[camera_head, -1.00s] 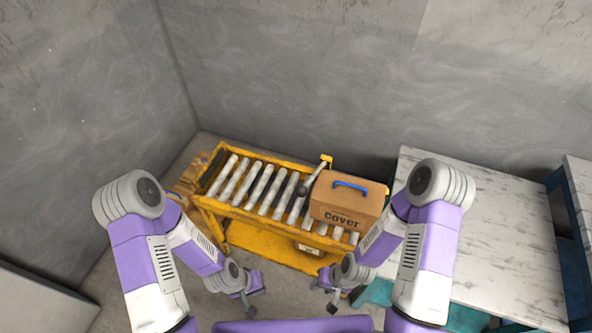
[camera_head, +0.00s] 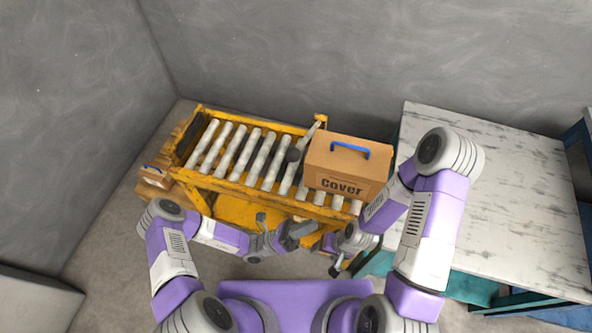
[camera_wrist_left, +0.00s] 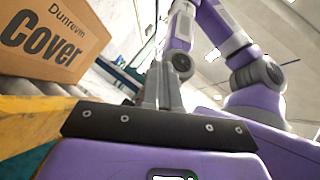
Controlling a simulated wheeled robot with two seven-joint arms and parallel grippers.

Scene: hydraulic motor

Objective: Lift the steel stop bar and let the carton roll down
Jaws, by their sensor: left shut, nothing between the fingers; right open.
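A brown carton (camera_head: 346,170) marked "Cover", with a blue handle on top, rests on the right part of the yellow roller conveyor (camera_head: 250,188). The steel stop bar (camera_head: 308,137) is just left of the carton, across the rollers, with a dark knob near its front end. My left gripper (camera_head: 302,231) is in front of the conveyor, below the carton, shut and empty. My right gripper (camera_head: 336,268) is open, lower down, apart from the carton.
The rollers left of the bar (camera_head: 230,150) are empty. A second small carton (camera_head: 153,177) with a blue handle is at the conveyor's left end. A white marbled table (camera_head: 480,200) stands to the right. Grey walls are behind and left.

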